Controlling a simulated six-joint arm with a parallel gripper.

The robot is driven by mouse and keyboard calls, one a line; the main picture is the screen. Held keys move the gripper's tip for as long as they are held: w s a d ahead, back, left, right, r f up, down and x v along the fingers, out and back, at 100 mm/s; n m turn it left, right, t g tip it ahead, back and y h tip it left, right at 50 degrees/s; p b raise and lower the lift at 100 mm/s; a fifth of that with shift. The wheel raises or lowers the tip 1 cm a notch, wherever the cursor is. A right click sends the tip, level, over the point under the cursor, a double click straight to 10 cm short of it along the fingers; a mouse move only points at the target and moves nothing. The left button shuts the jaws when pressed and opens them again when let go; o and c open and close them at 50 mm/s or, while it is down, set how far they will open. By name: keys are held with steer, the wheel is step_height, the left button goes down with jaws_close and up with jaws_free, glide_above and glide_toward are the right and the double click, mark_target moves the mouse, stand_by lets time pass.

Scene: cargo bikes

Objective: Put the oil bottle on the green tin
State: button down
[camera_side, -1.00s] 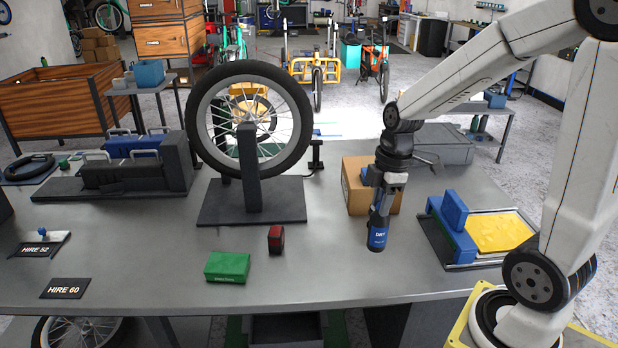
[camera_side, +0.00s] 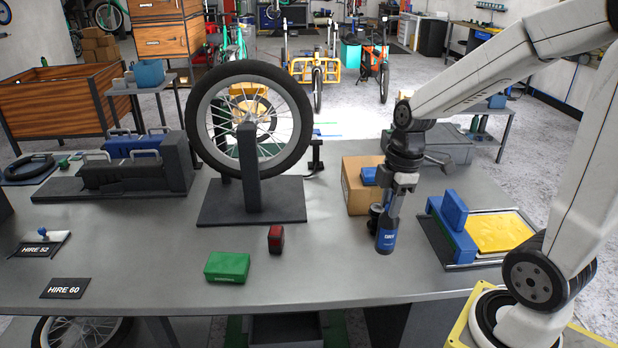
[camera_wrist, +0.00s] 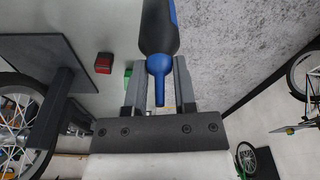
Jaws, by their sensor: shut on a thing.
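The oil bottle (camera_side: 386,239), dark with a blue label, hangs below my gripper (camera_side: 398,192) in the side view. My gripper is shut on its upper part. The bottle leans slightly; I cannot tell whether its base touches the table. In the wrist view the bottle's dark body and blue neck (camera_wrist: 158,67) sit between the two fingers of my gripper (camera_wrist: 158,82). The green tin (camera_side: 227,267) lies flat near the table's front edge, well left of the bottle. In the wrist view the tin (camera_wrist: 128,76) is mostly hidden behind a finger.
A small red-and-black object (camera_side: 276,239) stands between tin and bottle. A wheel on a stand (camera_side: 250,202) is behind it. A cardboard box (camera_side: 358,190) and a small dark cylinder (camera_side: 376,214) are behind the bottle. A tray with yellow contents (camera_side: 458,262) is to the right.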

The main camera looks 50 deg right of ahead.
steer(key=shift+w+a+r, duration=0.15)
steer(key=shift+w+a, duration=0.05)
steer(key=shift+w, duration=0.3)
steer(key=w+a+r, duration=0.1)
steer(key=w+a, duration=0.7)
steer(key=w+a+r, duration=0.2)
steer(key=w+a, duration=0.6)
steer(key=a, duration=0.1)
steer(key=shift+r, duration=0.25)
steer(key=w+a+f, duration=0.2)
steer(key=w+f, duration=0.7)
steer(key=w, duration=0.4)
steer(key=shift+a+f, duration=0.15)
steer(key=shift+w+f, duration=0.1)
steer(key=shift+w, duration=0.05)
